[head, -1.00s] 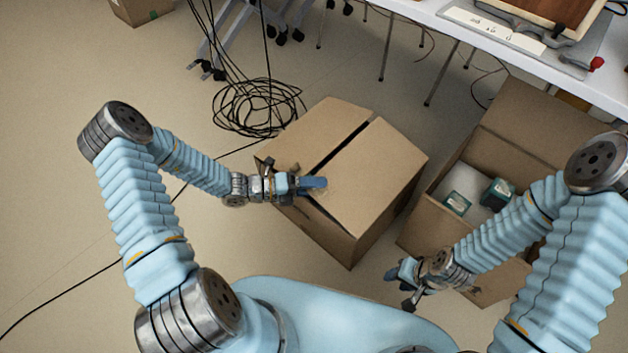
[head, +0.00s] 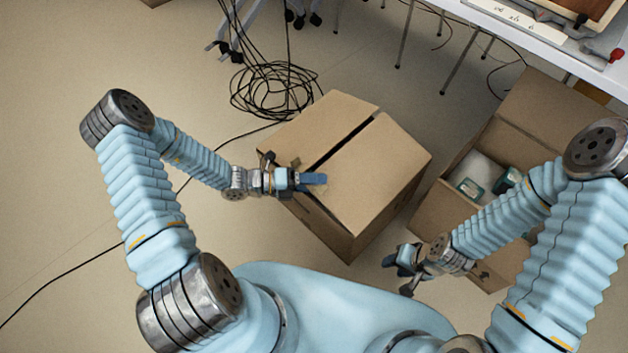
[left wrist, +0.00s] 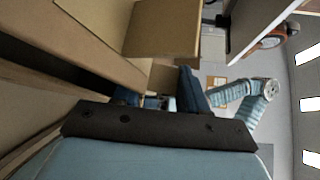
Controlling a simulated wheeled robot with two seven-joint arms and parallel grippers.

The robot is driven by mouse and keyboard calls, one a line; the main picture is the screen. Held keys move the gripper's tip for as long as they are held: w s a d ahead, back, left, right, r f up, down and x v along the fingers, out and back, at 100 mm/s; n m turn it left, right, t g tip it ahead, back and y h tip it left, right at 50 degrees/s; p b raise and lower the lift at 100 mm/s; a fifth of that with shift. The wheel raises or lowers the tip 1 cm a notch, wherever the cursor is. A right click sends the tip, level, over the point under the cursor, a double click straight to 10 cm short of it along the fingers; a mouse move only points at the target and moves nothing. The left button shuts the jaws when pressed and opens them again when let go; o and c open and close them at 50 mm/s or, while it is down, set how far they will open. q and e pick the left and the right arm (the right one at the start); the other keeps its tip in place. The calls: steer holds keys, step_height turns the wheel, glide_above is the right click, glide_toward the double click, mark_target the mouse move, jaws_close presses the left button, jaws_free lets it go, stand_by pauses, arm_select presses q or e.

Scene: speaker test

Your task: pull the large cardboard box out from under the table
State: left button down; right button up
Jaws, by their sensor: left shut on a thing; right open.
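The large cardboard box (head: 372,176) stands on open floor in front of the table (head: 545,45), its top flaps nearly closed with a dark gap between them. My left gripper (head: 308,177) is shut on the box at its left upper edge, one blue finger lying over the top. In the left wrist view, brown cardboard (left wrist: 95,38) fills the upper left, and the exact grip is partly hidden. My right gripper (head: 396,270) is open and empty, in front of the box's near right side and apart from it.
A second, open cardboard box (head: 447,212) with white and green packages stands right of the large box, partly behind my right arm. A coil of black cable (head: 272,92) lies behind the large box. Floor at the left (head: 60,170) is mostly clear, crossed by a cable.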

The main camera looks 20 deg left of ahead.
arm_select(q)
steer(key=shift+s+a+f, duration=0.15)
steer(key=shift+s, duration=0.05)
steer(key=shift+s+a, duration=0.4)
steer(key=shift+s, duration=0.2)
steer(key=c, duration=0.5)
jaws_free()
steer(key=v, duration=1.3)
steer(key=shift+s+a+r+p, duration=0.15)
steer(key=shift+a+r+p, duration=0.05)
steer(key=shift+a+p, duration=0.15)
